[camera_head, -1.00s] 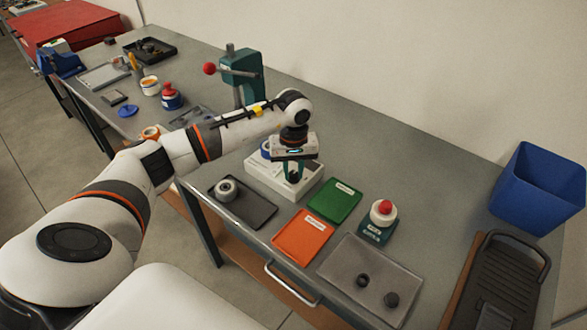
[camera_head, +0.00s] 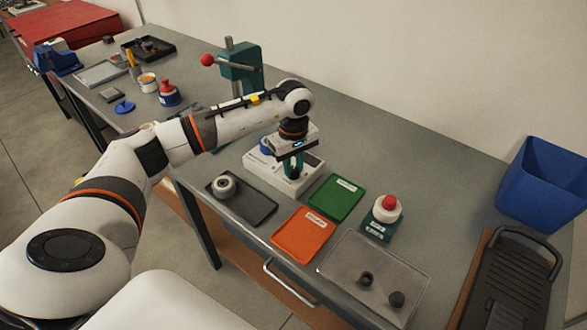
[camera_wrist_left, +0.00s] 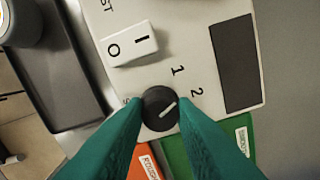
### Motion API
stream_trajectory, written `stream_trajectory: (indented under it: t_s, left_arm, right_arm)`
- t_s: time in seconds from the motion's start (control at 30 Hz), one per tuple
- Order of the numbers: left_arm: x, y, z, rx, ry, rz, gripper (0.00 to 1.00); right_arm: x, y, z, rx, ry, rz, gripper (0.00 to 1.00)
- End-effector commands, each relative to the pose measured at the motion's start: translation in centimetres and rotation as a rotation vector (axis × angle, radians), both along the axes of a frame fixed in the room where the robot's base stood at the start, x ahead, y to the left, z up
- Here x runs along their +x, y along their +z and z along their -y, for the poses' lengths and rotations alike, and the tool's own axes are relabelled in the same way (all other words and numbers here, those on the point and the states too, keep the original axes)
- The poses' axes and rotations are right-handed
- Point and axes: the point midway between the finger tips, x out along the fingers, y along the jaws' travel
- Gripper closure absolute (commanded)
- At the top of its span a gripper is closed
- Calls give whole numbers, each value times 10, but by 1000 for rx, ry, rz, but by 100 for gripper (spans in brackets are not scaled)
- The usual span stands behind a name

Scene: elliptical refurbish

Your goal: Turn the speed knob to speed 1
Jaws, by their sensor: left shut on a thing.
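The white box (camera_head: 254,172) stands on the table with a rocker switch (camera_wrist_left: 130,44) marked O and I. Its black speed knob (camera_wrist_left: 159,109) is beside the printed 1 and 2 in the left wrist view. The knob's white line points up and right, between the 1 and the 2 and seemingly nearer the 2. My left gripper (camera_head: 293,172) reaches down onto the box. Its green fingers (camera_wrist_left: 160,112) are shut on the knob from both sides and hide part of the dial marking. My right gripper is not in view.
A dark tray (camera_head: 257,213) with a roll, a green tray (camera_head: 336,198) and an orange tray (camera_head: 301,236) lie close to the box. A red-button device (camera_head: 384,216) stands to the right. A green press (camera_head: 240,68) stands behind my arm.

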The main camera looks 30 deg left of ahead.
Motion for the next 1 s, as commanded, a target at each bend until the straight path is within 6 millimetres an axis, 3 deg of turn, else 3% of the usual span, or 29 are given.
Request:
stream_trajectory:
  t_s: [0.43,1.0]
  left_arm:
    - [1,0,-1,1,275,3,98]
    - [1,1,-1,0,336,2,98]
  right_arm:
    - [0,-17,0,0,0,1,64]
    - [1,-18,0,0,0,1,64]
